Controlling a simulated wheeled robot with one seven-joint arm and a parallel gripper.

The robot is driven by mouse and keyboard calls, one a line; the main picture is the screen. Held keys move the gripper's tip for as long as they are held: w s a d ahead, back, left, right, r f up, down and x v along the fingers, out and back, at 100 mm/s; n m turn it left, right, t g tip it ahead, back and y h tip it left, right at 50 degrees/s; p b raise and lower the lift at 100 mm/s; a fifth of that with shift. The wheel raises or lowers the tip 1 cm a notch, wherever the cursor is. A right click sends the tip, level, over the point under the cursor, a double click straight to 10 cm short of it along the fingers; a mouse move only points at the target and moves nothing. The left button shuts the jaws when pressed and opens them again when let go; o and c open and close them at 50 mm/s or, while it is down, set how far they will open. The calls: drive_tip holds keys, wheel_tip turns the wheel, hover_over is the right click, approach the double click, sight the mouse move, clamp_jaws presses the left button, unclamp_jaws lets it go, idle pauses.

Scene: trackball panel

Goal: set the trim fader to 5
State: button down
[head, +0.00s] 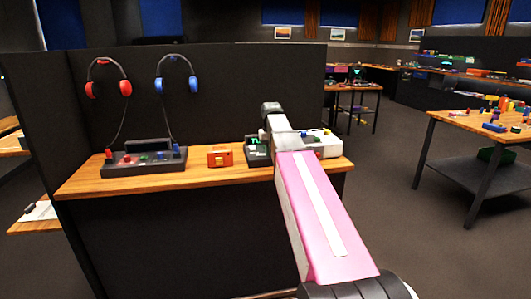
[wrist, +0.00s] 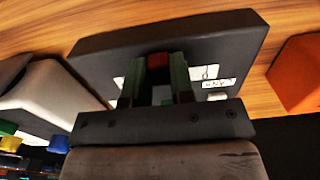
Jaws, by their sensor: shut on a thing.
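A dark panel (wrist: 215,45) with white labels fills the middle of the wrist view. My gripper (wrist: 157,70) reaches over it, its two greenish fingers shut on a small red piece (wrist: 158,61), which looks like a fader cap. The fingers cover most of the track, so the cap's position on the scale cannot be read. One label (wrist: 218,84) shows right of the fingers, its text unreadable. In the head view the dark panel (head: 257,159) is partly hidden behind my arm, and my gripper cannot be made out.
An orange-red box (wrist: 298,72) stands beside the panel, also in the head view (head: 220,156). A white unit (wrist: 48,95) is on the other side. A dark console (head: 145,160) is at the bench's left, below two headphones (head: 107,80) hanging on the partition.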

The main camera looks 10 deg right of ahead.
drive_tip(key=c, duration=1)
unclamp_jaws()
drive_tip(key=shift+o, duration=0.2)
drive_tip(key=shift+r, duration=0.1)
wheel_tip(320, 180, up, 11)
drive_tip(key=shift+f, duration=0.2)
